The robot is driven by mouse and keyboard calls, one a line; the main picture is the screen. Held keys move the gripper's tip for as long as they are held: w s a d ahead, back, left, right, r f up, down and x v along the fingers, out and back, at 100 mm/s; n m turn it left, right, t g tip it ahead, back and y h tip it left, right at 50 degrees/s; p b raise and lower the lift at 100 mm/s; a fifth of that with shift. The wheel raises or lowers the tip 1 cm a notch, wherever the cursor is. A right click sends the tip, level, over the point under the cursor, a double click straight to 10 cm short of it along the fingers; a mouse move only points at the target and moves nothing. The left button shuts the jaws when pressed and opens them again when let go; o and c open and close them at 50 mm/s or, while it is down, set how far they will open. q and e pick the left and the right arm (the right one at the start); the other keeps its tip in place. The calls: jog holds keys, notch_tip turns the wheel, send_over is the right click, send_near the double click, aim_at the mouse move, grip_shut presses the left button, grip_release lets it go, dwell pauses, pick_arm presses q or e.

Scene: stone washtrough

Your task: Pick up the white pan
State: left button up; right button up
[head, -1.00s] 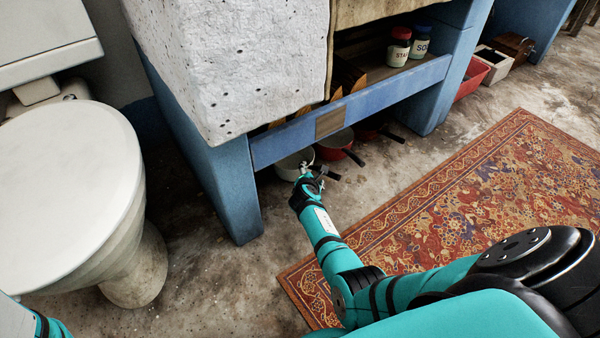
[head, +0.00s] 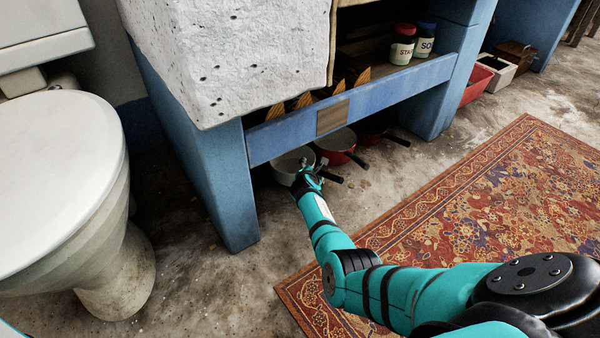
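The white pan (head: 286,166) sits on the floor under the blue-framed washtrough, near its left leg. Its dark handle (head: 333,178) points out to the right. My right gripper (head: 312,166) is at the pan's right side, where the handle meets the bowl, and covers part of both. Its fingers are small and overlap the pan, so I cannot tell whether they are open or closed on the handle. My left gripper is not in view.
A red pan (head: 335,146) stands just right of the white pan, with another dark-handled pan (head: 372,130) beyond. The blue crossbar (head: 370,103) runs above them. A toilet (head: 55,180) is at left and a patterned rug (head: 480,200) at right.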

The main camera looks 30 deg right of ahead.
grip_shut()
jog(key=shift+r, duration=0.1)
dwell(0.4)
